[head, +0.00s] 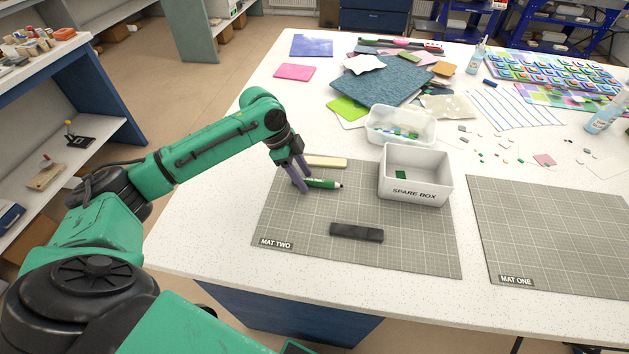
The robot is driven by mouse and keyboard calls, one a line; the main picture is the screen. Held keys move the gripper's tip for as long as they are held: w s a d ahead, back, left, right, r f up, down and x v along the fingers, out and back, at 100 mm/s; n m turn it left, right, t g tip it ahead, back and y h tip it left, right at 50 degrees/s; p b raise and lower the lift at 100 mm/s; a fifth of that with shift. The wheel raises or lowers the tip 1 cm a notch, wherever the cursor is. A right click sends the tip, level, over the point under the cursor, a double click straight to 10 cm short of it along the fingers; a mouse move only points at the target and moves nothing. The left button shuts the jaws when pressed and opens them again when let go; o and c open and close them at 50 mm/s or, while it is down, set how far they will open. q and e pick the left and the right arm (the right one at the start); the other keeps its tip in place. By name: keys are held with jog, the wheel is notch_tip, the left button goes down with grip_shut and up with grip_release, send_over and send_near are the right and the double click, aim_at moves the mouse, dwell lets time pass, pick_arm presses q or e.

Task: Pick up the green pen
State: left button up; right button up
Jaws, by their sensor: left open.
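The green pen (323,184) lies on the grey cutting mat labelled MAT TWO (290,225), with its dark tip toward the right. My left gripper (304,188) is open, pointing down at the pen's left end. Its purple fingers overlap that end in the head view and hide part of it. I cannot tell whether the fingers touch the pen. My right gripper is not in view.
A cream bar (328,162) lies just behind the pen, and a black bar (356,232) lies in front. The white SPARE BOX (414,194), holding a green piece, stands to the right, with a clear tub (400,137) behind. MAT ONE (545,230) is bare.

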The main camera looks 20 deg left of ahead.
pick_arm(q)
grip_shut()
jog(key=shift+r, duration=0.1)
dwell(0.4)
